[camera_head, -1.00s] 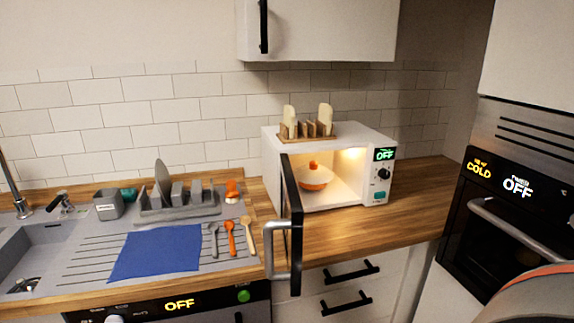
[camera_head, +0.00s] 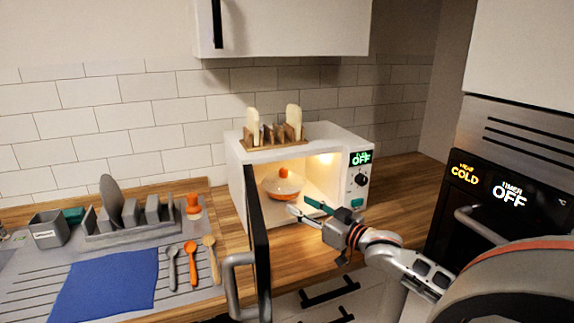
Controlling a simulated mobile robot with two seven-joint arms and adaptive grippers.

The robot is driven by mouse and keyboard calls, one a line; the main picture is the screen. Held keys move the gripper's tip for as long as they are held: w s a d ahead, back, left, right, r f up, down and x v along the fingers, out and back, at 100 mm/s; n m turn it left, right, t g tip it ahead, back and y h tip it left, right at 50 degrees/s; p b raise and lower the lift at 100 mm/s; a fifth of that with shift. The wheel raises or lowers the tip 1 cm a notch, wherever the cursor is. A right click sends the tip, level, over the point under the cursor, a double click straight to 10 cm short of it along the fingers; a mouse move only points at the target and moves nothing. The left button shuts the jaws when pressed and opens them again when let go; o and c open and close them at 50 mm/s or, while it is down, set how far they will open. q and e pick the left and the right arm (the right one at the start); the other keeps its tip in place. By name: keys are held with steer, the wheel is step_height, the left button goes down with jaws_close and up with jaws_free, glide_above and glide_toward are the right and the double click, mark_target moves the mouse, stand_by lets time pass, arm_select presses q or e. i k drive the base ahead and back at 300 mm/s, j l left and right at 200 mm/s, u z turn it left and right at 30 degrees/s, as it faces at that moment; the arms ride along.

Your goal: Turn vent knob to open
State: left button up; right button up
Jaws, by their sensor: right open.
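A round orange-and-white lidded dish (camera_head: 282,184) sits inside the lit microwave (camera_head: 309,143). A small orange knob (camera_head: 284,172) stands on top of its lid. I cannot make out which way the knob is turned. The microwave door (camera_head: 257,238) stands open toward me. My right gripper (camera_head: 300,207) is open and empty at the microwave's front opening, just right of and below the dish, apart from the knob. The microwave's own black dial (camera_head: 362,180) is on its right panel under a green OFF display. My left gripper is not in view.
A wooden rack with toast (camera_head: 275,134) stands on the microwave. A dish rack (camera_head: 130,218), a blue cloth (camera_head: 108,285) and several utensils (camera_head: 190,262) are at the left. The oven (camera_head: 510,205) stands at the right. The counter right of the microwave is clear.

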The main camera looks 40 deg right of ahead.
mark_target(283, 171)
steer(key=i+l, duration=0.6)
steer(key=i, duration=0.15)
